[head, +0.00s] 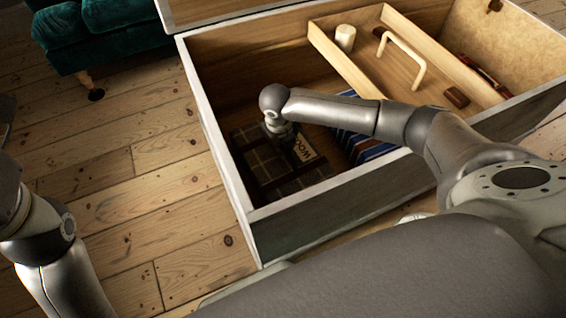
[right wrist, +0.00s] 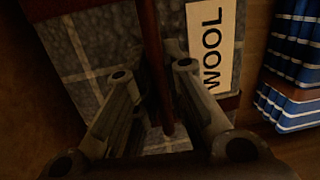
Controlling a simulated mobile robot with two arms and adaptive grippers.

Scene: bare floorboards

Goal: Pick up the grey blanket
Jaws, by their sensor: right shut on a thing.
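The grey blanket (head: 262,160) is folded, with a pale checked pattern, and lies at the bottom of the open chest's left part. A white "WOOL" label (right wrist: 209,45) and a brown strap (right wrist: 152,45) show on it in the right wrist view. My right gripper (head: 294,152) reaches down into the chest over the blanket. In the right wrist view its two fingers (right wrist: 154,72) are on either side of the strap, shut on it. The arm hides part of the blanket in the head view. Of my left arm only links show, at the left edge.
The chest (head: 222,165) has raised walls around the blanket. Blue-and-white striped cloth (head: 368,151) lies to the blanket's right. A wooden tray with a handle (head: 408,58) and a white cylinder (head: 345,37) fills the right part. A green sofa (head: 110,38) stands behind; floor at left is clear.

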